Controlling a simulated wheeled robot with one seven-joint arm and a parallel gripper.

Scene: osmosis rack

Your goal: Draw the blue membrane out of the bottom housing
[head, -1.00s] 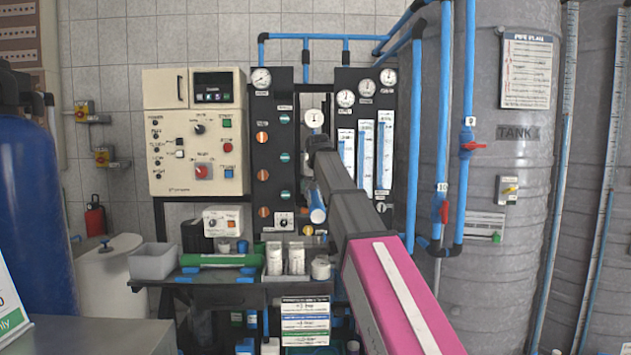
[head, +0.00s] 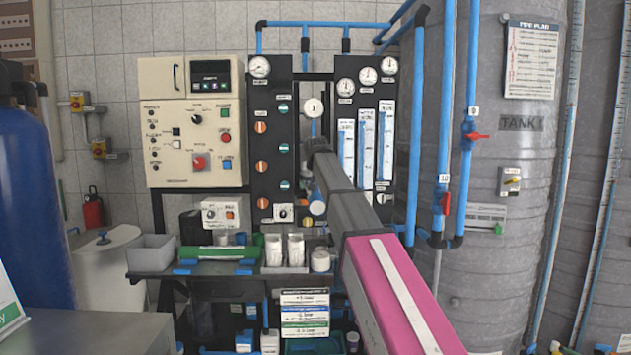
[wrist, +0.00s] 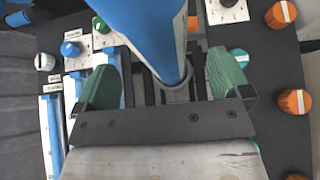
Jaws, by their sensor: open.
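A thick blue-and-white tube (wrist: 140,35) comes down from the top of the wrist view. Its near rim lies between my gripper's two green fingers. My gripper (wrist: 165,80) is open, with a finger on each side and gaps to the tube. I cannot tell whether this tube is the blue membrane or its housing. In the head view, a pale round tube end (head: 317,208) with blue behind it shows just below my arm, low on the rack. A white round end marked 1 (head: 313,108) shows higher up. My arm hides the middle of the rack and my fingertips there.
Black panels with gauges, knobs and flow meters (head: 365,140) flank the tubes closely. A bench below holds a grey bin (head: 151,254), a green tube (head: 218,252) and white cups (head: 295,250). Blue pipes (head: 445,120) and a grey tank (head: 510,200) stand at the right.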

